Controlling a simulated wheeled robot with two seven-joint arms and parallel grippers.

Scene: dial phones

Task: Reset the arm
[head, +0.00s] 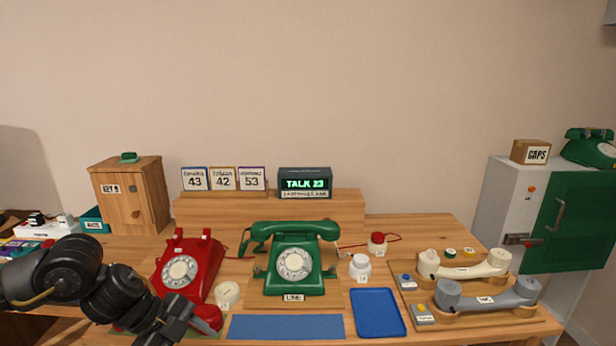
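My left arm comes in from the left, and its dark gripper (176,320) is low in front of the red dial phone (190,268). The red phone's cradle is empty. A red handset (207,318) lies in front of it, mostly hidden behind my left gripper, with its right end showing. I cannot tell whether the fingers touch the handset or are open. My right gripper is not in view. The green dial phone (294,262) stands in the middle with its handset (290,231) on the cradle.
A blue mat (286,327) and an empty blue tray (377,313) lie at the front. Cream (465,269) and grey (487,300) handsets rest on boards at right. A display reading TALK 23 (305,183) stands on the back shelf. A wooden cabinet (132,200) stands at left.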

